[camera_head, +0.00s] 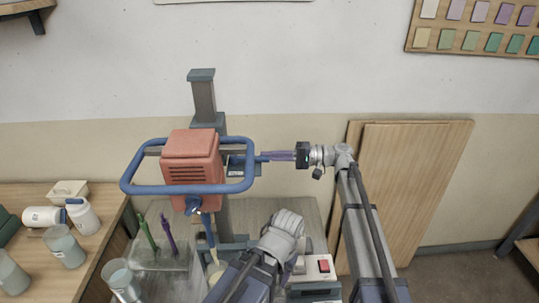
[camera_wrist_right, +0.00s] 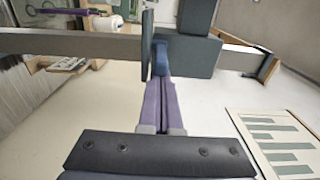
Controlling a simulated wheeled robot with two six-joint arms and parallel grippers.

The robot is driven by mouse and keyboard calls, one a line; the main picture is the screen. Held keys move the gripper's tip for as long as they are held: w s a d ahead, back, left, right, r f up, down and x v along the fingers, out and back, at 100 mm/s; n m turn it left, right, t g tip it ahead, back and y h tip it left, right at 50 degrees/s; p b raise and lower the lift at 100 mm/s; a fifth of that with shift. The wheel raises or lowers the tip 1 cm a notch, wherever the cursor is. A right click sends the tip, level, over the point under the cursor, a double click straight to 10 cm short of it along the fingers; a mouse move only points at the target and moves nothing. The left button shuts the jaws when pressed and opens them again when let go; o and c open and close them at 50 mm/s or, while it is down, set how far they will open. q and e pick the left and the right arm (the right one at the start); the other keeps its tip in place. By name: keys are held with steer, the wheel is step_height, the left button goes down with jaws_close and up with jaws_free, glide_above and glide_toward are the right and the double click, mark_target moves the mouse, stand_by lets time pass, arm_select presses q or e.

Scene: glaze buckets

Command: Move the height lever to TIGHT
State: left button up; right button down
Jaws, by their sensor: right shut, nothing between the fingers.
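A mixer with a salmon-red motor head (camera_head: 192,160) and a blue loop handle (camera_head: 135,160) is carried on a grey-green column (camera_head: 204,98). A small blue lever (camera_wrist_right: 160,57) shows beside the column's dark block in the right wrist view. My right gripper (camera_head: 264,157) reaches in from the right, its purple fingers shut and empty. Its fingertips are at or very near the lever; I cannot tell if they touch. A small label (camera_head: 237,173) sits by the lever, its text too small to read.
A red switch (camera_head: 323,266) sits on a box at the mixer's base. Cups and bottles (camera_head: 83,216) stand on the wooden table at left. A clear container (camera_head: 160,255) holds green and purple tools. Wooden boards (camera_head: 420,190) lean on the wall behind my right arm.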

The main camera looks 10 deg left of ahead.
steer(key=s+m+t, duration=0.3)
steer(key=s+t, duration=0.1)
steer(key=s, duration=0.3)
steer(key=shift+t, duration=0.3)
steer(key=shift+s+a+f, duration=0.1)
steer(key=shift+s+a, duration=0.05)
stand_by(0.5)
steer(key=d, duration=1.2)
steer(key=shift+w, duration=0.25)
